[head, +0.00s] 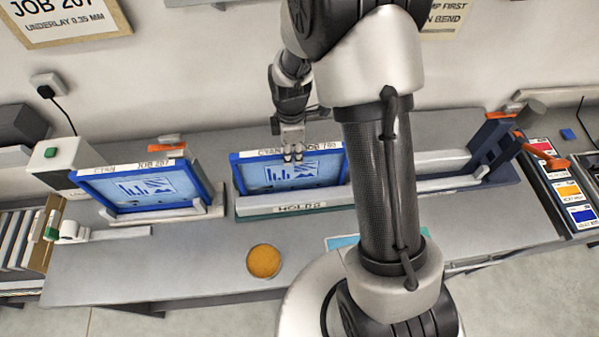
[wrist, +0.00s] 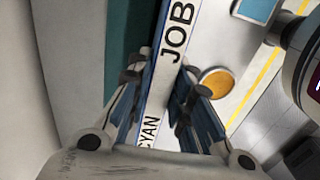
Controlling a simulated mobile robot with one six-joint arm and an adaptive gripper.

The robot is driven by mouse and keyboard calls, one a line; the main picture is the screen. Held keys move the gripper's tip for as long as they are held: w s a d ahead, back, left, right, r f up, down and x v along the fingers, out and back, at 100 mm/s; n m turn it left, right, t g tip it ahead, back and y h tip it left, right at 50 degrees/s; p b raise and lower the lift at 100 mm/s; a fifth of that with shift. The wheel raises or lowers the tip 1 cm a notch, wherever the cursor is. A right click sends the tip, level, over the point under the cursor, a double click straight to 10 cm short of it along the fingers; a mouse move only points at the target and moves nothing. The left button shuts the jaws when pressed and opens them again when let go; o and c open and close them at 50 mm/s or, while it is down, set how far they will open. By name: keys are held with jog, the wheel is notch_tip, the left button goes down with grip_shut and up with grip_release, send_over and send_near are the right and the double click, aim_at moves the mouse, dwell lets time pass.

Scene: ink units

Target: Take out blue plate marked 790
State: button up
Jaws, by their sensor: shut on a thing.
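The blue-framed plate (head: 300,176) marked "CYAN JOB 790" stands upright in the grey slotted holder (head: 300,207) labelled "HOLDS". Its face shows blue bars and a picture. My gripper (head: 292,155) comes down from above onto the middle of its top edge. In the wrist view my gripper (wrist: 158,82) has one finger on each side of the plate's white label strip (wrist: 172,45), where "CYAN" and "JOB" can be read; the number is not in sight there. The gripper is shut on the plate. The plate's lower edge is hidden by the holder's front.
A similar blue plate (head: 145,190) marked "JOB 207" stands in a stand to the left. An orange round dish (head: 264,262) sits on the bench in front. A blue clamp-like block (head: 494,143) stands at the holder's right end.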

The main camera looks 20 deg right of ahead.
grip_shut()
jog(key=shift+r, duration=0.1)
notch_tip(320, 180, up, 11)
jog(key=p, duration=0.7)
